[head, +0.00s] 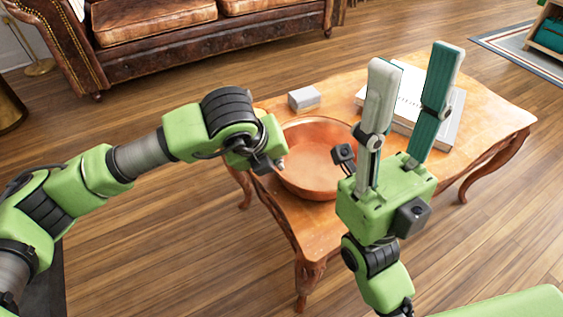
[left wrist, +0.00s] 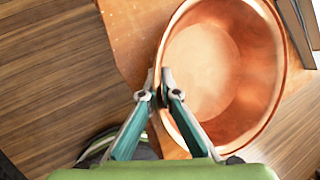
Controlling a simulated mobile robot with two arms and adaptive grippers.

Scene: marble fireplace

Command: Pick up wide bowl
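The wide copper-coloured bowl (head: 310,150) stands upright on the wooden table; in the left wrist view the bowl (left wrist: 245,75) fills the upper right. My left gripper (head: 270,164) is at the bowl's left rim, its fingers mostly hidden by its own body in the head view. In the left wrist view my left gripper's fingertips (left wrist: 160,83) come together on either side of the bowl's rim, pinching it. My right gripper (head: 416,58) points upward with its two fingers apart and empty. It hides part of the table to the right of the bowl.
The table (head: 498,122) also holds a small grey box (head: 304,98) behind the bowl and a large white book (head: 452,122) behind my right gripper. A brown leather sofa (head: 160,50) stands beyond. Open wooden floor (head: 160,235) lies left of the table.

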